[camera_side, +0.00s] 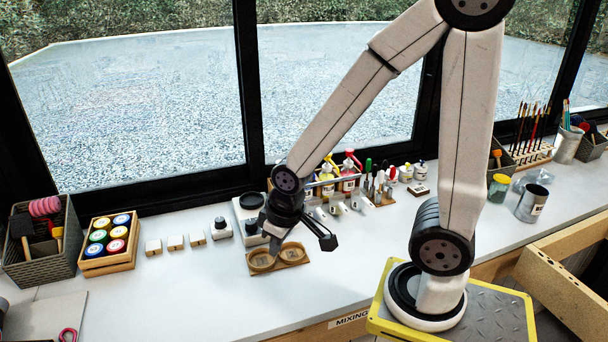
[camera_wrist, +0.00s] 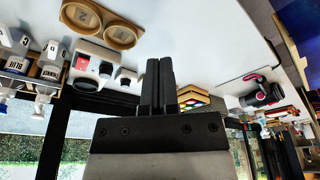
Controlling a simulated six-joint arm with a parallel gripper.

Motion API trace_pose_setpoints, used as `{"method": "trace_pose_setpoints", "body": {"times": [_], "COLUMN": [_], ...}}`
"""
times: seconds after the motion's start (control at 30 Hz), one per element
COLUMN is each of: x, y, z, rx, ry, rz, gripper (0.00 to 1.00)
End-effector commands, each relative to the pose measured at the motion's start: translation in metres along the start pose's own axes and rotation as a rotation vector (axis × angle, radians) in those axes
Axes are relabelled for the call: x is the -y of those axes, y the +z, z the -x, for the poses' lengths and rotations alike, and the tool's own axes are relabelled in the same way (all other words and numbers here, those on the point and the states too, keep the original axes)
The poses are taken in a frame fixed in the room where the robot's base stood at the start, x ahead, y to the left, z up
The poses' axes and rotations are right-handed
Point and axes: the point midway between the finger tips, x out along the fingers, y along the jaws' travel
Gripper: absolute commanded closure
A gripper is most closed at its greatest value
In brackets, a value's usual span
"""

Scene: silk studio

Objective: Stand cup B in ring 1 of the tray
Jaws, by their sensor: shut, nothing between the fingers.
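The brown tray (camera_side: 298,263) has two round rings and lies on the white bench under my gripper (camera_side: 275,244). In the wrist view the tray (camera_wrist: 101,24) is at the top left, and one ring is marked 2. The other ring's mark is not clear. Both rings look empty. My gripper (camera_wrist: 158,62) is shut, fingers side by side with nothing between them. In the side view its fingers reach down by the tray's back edge; I cannot tell their height. I cannot identify cup B in either view.
Bottles (camera_side: 347,177) crowd the back. The bench's front left is mostly clear.

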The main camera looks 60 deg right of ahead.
Motion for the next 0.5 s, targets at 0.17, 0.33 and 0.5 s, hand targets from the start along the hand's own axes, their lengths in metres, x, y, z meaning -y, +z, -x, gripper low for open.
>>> {"method": "trace_pose_setpoints", "body": {"times": [0.17,0.33,0.5], "x": [0.0,0.0,-0.001], "y": [0.0,0.0,-0.0006], "z": [0.0,0.0,-0.0002], "rx": [0.0,0.0,0.0], "ry": [0.0,0.0,0.001], "rz": [0.0,0.0,-0.003], "gripper": [1.0,1.0,0.62]}}
